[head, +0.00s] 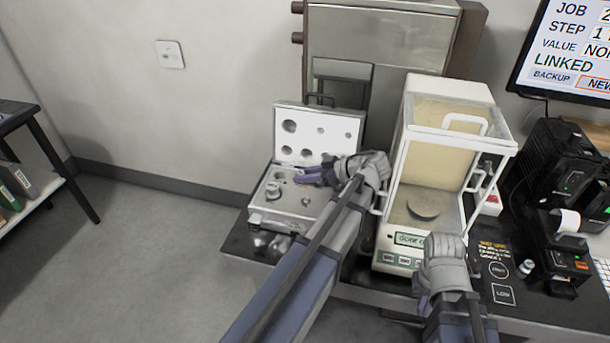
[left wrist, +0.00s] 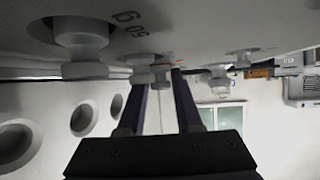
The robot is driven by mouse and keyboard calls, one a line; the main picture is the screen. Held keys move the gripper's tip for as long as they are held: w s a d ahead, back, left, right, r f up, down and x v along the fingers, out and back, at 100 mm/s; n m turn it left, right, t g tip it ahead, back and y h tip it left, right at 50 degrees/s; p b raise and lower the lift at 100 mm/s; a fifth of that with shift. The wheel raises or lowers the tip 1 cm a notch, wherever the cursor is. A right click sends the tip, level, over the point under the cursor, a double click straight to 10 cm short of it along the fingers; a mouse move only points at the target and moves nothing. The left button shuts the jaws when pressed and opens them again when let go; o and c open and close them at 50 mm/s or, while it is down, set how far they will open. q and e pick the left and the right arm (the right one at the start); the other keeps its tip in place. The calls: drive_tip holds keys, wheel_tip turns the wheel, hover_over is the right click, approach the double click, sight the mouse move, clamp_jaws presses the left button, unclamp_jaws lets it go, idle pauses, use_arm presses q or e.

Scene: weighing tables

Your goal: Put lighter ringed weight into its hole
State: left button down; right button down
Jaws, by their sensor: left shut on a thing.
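The open weight case (head: 262,218) stands at the left end of the table, with holes in its raised lid (head: 338,128). My left gripper (head: 312,177) reaches over the case. In the left wrist view, which looks upside down, its fingers are shut on a small pale weight with an orange-brown ring (left wrist: 160,68). The weight is at the case surface; whether its base is inside a hole is hidden.
The glass-sided balance (head: 398,258) with a round pan (head: 424,206) stands right of the case. Black printers (head: 562,250) and a monitor (head: 570,50) are further right. Other weights (head: 274,190) stand in the case close to the left gripper.

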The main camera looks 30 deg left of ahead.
use_arm(q)
drive_tip(key=c, duration=0.5)
unclamp_jaws()
wheel_tip(320, 180, up, 10)
drive_tip(key=p, duration=1)
